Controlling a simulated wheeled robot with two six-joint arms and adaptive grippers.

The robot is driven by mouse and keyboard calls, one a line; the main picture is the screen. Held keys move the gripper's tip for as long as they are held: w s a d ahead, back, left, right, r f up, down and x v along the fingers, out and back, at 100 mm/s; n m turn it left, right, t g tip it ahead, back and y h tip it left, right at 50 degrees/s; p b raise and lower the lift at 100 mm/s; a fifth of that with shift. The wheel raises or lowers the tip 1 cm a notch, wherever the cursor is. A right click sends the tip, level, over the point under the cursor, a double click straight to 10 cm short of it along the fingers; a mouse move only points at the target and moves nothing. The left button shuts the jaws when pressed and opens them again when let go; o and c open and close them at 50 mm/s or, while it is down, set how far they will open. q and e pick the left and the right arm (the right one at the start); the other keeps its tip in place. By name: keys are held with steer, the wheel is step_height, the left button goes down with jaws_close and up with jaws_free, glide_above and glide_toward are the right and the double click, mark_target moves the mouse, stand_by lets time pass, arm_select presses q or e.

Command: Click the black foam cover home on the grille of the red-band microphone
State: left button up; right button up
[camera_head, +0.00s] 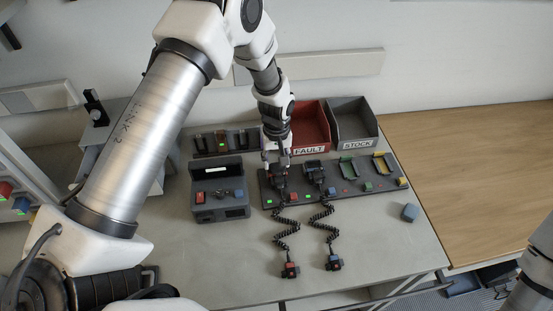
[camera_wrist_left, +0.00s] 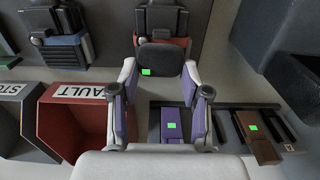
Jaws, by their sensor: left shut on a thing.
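My left gripper (camera_head: 279,166) is over the left part of the dark board and also shows in the left wrist view (camera_wrist_left: 160,80). Its two fingers are shut on a black rounded piece (camera_wrist_left: 160,57), which looks like the foam cover. This piece sits in front of the red-banded dark unit (camera_wrist_left: 165,20); whether they touch cannot be told. The gripper partly hides the held piece in the head view. My right gripper is out of view.
The red FAULT bin (camera_head: 309,127) and grey STOCK bin (camera_head: 352,121) stand behind the board. A grey console (camera_head: 220,210) is to its left. The wooden worktop (camera_head: 475,160) at right is clear.

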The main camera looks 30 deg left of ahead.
arm_select(q)
steer(key=o, duration=0.8)
steer(key=shift+r, duration=0.1)
step_height(320, 180, up, 12)
steer(key=shift+f, duration=0.1)
stand_by(0.3)
